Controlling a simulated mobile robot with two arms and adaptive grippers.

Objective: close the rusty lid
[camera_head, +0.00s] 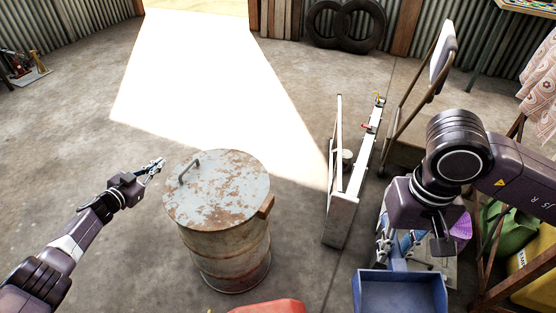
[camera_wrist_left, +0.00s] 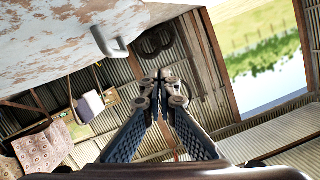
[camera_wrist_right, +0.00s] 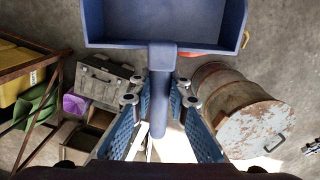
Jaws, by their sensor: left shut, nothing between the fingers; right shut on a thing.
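The rusty lid (camera_head: 222,190) is round, pale grey with brown rust patches, and lies flat across the top of a rusty drum (camera_head: 228,260). Its bar handle (camera_head: 188,170) stands near the left rim. The lid also fills the upper left of the left wrist view (camera_wrist_left: 60,35) and shows at the right in the right wrist view (camera_wrist_right: 255,130). My left gripper (camera_head: 155,168) is shut and empty, just left of the lid and apart from the handle. My right gripper (camera_wrist_right: 160,100) is shut on the handle of a blue scoop-like pan (camera_wrist_right: 165,33).
A narrow white-topped rack (camera_head: 340,215) stands right of the drum. Something red (camera_head: 270,307) lies at the front edge. Tyres (camera_head: 345,25) lean on the far wall. A brown block (camera_head: 266,206) sits at the drum's right rim. The floor behind the drum is clear.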

